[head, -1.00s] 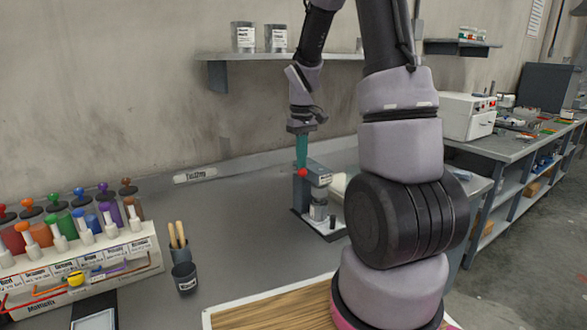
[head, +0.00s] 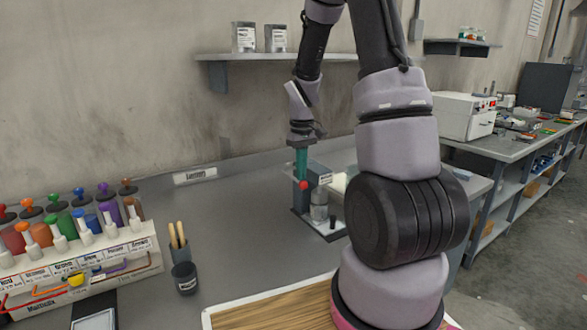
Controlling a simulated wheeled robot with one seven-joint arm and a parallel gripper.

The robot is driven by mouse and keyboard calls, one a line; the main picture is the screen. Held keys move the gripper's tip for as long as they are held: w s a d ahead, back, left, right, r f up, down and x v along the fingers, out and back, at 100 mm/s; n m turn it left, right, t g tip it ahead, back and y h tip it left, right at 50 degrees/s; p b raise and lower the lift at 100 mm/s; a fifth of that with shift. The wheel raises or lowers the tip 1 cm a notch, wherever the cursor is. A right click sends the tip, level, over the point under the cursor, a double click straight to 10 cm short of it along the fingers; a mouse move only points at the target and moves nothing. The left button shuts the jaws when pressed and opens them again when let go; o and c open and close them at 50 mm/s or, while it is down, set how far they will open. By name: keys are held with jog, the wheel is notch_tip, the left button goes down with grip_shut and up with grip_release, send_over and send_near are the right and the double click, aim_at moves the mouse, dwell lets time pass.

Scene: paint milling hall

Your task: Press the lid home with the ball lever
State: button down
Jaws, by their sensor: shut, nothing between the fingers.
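The ball lever's red ball (head: 304,185) is at the front of a small grey bench press (head: 299,196) on the worktop. My gripper (head: 302,177), with teal fingers, points straight down. Its shut fingertips are just above the red ball and seem to touch it; nothing is between them. A small grey can (head: 319,212) stands upright under the press head. The lid and its seating are too small to make out.
My own arm covers the worktop to the right of the press. A wall shelf (head: 290,57) with two cans is above. The worktop left of the press is clear.

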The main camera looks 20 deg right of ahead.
jog(key=shift+f, duration=0.4)
jog(key=shift+r, duration=0.1)
notch_tip(320, 180, up, 7)
dwell(0.8)
jog(key=shift+r, duration=0.1)
dwell(0.4)
jog(key=shift+r, duration=2.5)
